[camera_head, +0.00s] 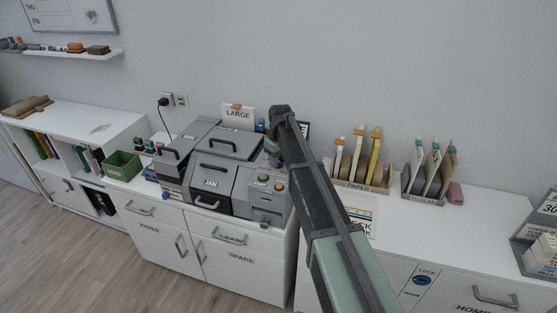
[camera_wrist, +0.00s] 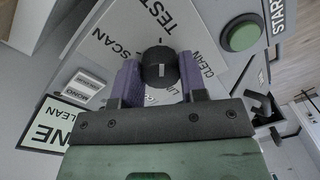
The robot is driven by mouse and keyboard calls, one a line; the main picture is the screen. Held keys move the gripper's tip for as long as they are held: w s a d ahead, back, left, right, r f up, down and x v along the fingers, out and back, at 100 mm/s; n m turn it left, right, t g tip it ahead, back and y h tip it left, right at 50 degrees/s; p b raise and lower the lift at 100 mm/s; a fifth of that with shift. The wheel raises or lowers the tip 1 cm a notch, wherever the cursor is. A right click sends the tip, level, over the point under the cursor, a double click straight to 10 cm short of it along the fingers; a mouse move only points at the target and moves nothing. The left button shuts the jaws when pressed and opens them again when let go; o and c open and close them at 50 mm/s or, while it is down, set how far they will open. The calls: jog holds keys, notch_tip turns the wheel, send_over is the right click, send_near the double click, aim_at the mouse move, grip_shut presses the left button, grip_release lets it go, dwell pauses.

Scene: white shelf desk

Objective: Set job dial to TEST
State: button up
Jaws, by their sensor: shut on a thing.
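The job dial (camera_wrist: 159,66) is a dark round knob on a light panel in the wrist view. Labels around it include TEST at the top, SCAN on the left and CLEAN on the right. A pale mark shows on the knob's near side, away from TEST; the exact setting it points at is hard to tell. My gripper (camera_wrist: 160,83) has its purple fingers on either side of the knob, shut on it. In the head view my gripper (camera_head: 272,151) is at the back right of the grey machine (camera_head: 213,180); the dial is not visible there.
A green button (camera_wrist: 240,37) marked START sits beside the dial panel. The machine carries a JAM lid and handles. PAPER (camera_head: 357,186) and TO SCAN (camera_head: 424,197) holders stand to the right on the white desk. A green bin (camera_head: 122,166) stands left.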

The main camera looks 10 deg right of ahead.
aim_at(280, 160)
jog(key=o, duration=0.9)
jog(key=shift+r, duration=0.1)
jog(key=r+p, duration=1)
jog(key=p, duration=0.1)
jog(key=shift+w+d+r, duration=0.1)
jog(key=shift+d+r, duration=0.15)
jog(key=shift+r, duration=0.1)
